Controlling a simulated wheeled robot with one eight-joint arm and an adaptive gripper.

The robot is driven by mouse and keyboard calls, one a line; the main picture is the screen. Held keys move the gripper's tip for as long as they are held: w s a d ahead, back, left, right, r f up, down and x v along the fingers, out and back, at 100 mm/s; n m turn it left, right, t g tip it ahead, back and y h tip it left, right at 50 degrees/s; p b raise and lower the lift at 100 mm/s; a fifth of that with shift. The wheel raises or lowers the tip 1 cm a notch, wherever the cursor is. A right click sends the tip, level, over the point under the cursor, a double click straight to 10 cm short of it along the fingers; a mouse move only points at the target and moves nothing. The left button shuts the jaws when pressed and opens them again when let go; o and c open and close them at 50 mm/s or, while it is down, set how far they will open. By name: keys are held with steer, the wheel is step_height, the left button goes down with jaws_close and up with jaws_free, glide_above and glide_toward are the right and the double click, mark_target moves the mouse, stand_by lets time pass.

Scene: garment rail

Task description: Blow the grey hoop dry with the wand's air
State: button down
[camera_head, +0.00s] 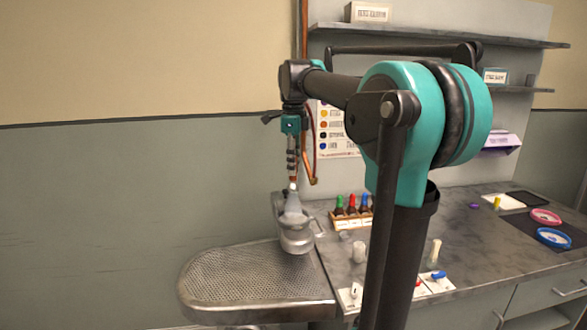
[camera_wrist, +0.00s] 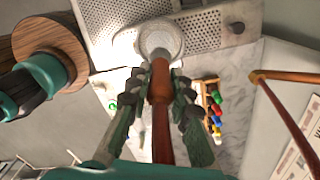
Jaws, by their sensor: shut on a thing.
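My gripper (camera_head: 292,172) hangs pointing down over the metal drain area, left of the counter. It is shut on the reddish-brown shaft of a wand-like tool (camera_wrist: 160,85), which runs between the fingers in the wrist view. Below the fingers in the head view is a pale grey cone-shaped piece (camera_head: 292,208), over a shiny metal vessel (camera_head: 297,240) with a side handle. Whether the cone belongs to the tool or the vessel, I cannot tell. A round pale grey shape (camera_wrist: 160,38) lies at the shaft's far end. I cannot pick out a grey hoop with certainty.
A perforated metal tray (camera_head: 235,285) extends left of the marble counter. A copper pipe (camera_head: 312,182) comes down the wall close to my gripper. A rack of coloured bottles (camera_head: 352,220) stands just right. Pink (camera_head: 545,216) and blue (camera_head: 553,238) hoops lie far right.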

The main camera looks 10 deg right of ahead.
mark_target(294, 180)
steer(key=shift+f, duration=2.8)
